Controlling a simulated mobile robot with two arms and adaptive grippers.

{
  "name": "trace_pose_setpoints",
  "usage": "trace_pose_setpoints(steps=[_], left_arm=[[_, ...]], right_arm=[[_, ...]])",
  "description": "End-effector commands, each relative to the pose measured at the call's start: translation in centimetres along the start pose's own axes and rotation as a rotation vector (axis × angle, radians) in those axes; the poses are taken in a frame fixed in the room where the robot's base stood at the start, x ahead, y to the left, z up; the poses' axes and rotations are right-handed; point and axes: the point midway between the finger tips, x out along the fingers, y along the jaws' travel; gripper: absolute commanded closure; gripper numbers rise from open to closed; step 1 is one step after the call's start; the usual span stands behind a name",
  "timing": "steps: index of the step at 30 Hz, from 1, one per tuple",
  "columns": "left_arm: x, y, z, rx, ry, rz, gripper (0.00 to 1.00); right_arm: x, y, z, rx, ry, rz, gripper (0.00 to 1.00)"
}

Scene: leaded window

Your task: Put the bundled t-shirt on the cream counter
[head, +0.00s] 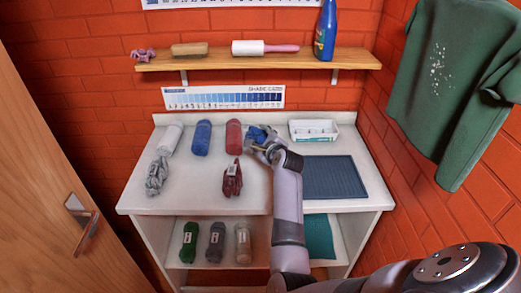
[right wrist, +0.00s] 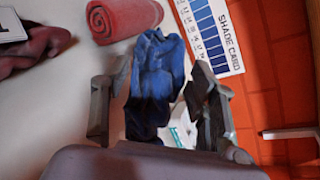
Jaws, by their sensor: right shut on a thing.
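A blue bundled t-shirt (head: 260,133) is at the back of the cream counter (head: 200,199), right of the red roll. My right gripper (head: 262,149) is shut on it. In the right wrist view the crumpled blue cloth (right wrist: 157,68) lies between my two fingers (right wrist: 155,107) and extends beyond them. I cannot tell whether the cloth touches the counter or is held just above it. A grey bundle (head: 157,177) and a dark red bundle (head: 232,180) with a tag lie on the counter's left and middle. My left gripper is not in view.
White (head: 170,138), blue (head: 202,138) and red (head: 233,136) rolls lie along the counter's back. A white tray (head: 314,130) and a dark blue ribbed mat (head: 335,177) are on the right. A green t-shirt (head: 450,90) hangs on the right wall. The counter's front left is clear.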

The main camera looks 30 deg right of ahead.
Motion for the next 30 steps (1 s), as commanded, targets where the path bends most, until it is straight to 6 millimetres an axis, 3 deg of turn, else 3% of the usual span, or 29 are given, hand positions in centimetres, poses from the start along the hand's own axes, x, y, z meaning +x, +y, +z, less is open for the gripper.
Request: trace_pose_setpoints(steps=[9,20,21,30], left_arm=[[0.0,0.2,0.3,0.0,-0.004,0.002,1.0],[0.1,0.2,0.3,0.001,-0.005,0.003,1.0],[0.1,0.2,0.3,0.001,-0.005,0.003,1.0],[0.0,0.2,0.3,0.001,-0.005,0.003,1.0]], right_arm=[[1.3,2.7,-2.7,-0.002,0.001,0.001,0.83],[1.5,3.0,-3.0,0.0,0.0,-0.001,0.83],[1.5,3.1,-3.1,0.0,0.0,0.0,0.46],[1.5,3.1,-3.0,0.0,0.0,0.0,0.26]])
